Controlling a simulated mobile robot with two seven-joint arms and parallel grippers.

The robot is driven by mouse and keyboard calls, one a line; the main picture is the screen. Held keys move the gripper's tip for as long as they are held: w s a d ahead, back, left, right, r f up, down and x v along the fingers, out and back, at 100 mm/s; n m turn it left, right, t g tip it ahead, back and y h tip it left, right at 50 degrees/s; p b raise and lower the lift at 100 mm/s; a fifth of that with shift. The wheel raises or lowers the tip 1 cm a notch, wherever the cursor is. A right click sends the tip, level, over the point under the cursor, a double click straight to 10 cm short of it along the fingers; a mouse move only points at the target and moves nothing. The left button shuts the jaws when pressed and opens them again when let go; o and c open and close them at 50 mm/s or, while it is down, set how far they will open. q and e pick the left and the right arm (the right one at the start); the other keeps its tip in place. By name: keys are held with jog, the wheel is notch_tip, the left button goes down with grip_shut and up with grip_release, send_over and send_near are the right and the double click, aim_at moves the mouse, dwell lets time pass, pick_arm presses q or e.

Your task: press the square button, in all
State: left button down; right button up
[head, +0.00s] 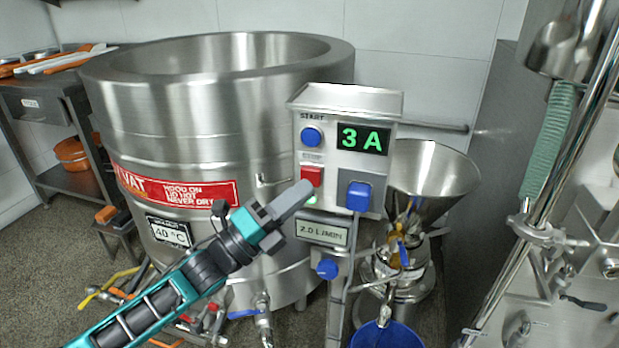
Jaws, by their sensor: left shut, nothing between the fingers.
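The control box (345,130) stands on a post in front of the vat. A green display (362,139) reads "3 A". My left gripper (294,198) is shut and empty. Its tip appears just left of and below the red button, partly over the box's lower left edge. I cannot tell whether it touches the box. My right gripper is not in view.
A big steel vat (200,110) fills the left behind the box. A steel funnel (435,175) stands at the right, with a blue bucket (386,335) below.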

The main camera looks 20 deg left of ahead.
pick_arm(q)
jog(key=shift+w, duration=0.15)
dwell(0.5)
jog(key=shift+w, duration=0.3)
jog(key=shift+w+b, duration=0.35)
jog(key=shift+w, duration=0.1)
dwell(0.6)
jog(key=shift+s, duration=0.1)
jog(key=shift+s+p, duration=0.4)
jog(key=shift+s, duration=0.4)
jog(key=s+p, duration=0.2)
jog(key=s, duration=0.3)
jog(key=shift+a, duration=0.1)
